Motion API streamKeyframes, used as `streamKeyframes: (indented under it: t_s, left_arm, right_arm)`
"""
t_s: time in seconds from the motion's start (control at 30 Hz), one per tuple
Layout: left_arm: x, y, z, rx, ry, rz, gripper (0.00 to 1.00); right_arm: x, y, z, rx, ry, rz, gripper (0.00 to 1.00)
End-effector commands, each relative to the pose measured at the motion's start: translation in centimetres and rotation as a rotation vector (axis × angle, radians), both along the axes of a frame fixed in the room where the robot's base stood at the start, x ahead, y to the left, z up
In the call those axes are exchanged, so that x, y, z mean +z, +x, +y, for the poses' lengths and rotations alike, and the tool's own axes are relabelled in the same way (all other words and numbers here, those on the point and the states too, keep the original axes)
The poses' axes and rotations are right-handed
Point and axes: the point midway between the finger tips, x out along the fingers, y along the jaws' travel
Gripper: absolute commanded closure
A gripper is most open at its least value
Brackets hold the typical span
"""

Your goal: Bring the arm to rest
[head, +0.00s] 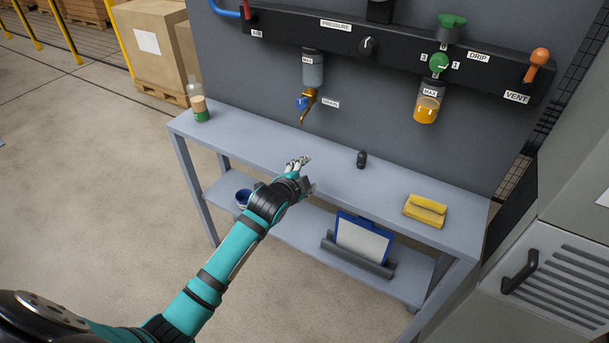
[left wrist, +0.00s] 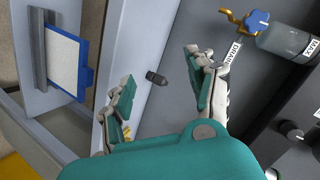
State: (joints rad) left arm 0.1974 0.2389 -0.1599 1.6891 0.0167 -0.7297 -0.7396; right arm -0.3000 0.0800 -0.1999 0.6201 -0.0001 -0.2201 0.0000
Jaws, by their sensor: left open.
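My left arm, teal and black, reaches in from the lower left in the head view. My left gripper (head: 303,172) is over the front part of the grey bench (head: 240,133), below the drain valve. In the left wrist view its two fingers (left wrist: 165,108) are spread apart with nothing between them. A small black cylinder (head: 361,159) stands on the bench to the right of the gripper; it also shows beyond the fingers in the left wrist view (left wrist: 156,78). My right gripper does not show.
The panel above holds a drain valve (head: 308,106) with a blue knob, an oil bowl (head: 427,106) and an orange vent lever (head: 537,65). A bottle (head: 198,103) and a folded yellow cloth (head: 426,211) sit on the bench. The lower shelf holds a clipboard (head: 362,240) and blue cup (head: 243,197).

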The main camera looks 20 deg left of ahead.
Motion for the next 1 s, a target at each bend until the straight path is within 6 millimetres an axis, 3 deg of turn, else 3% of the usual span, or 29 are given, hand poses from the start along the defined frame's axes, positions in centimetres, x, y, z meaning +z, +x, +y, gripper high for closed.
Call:
streamKeyframes:
  t_s: [0.27, 0.37, 0.47, 0.67, 0.8, 0.87, 1.0]
  left_arm:
    - [-0.2, 0.0, 0.0, 0.001, -0.001, 0.004, 0.43]
    - [-2.3, -0.5, 0.1, 0.011, -0.018, 0.034, 0.43]
    - [-7.0, -1.9, 0.2, 0.039, -0.063, 0.106, 0.43]
    - [-20.4, -8.3, 0.3, 0.140, -0.191, 0.310, 0.43]
    - [-29.0, -14.9, 0.2, 0.225, -0.272, 0.450, 0.43]
    - [-32.3, -18.2, 0.2, 0.265, -0.302, 0.508, 0.43]
    - [-39.0, -26.7, -0.1, 0.360, -0.364, 0.640, 0.43]
  right_arm:
    - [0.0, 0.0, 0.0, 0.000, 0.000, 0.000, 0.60]
    - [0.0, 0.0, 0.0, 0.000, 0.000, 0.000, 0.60]
    - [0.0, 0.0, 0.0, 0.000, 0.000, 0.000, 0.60]
    - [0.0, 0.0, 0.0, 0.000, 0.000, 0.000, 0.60]
    - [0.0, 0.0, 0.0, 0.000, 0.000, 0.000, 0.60]
    - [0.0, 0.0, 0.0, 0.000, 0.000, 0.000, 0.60]
    - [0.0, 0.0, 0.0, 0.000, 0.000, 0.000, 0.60]
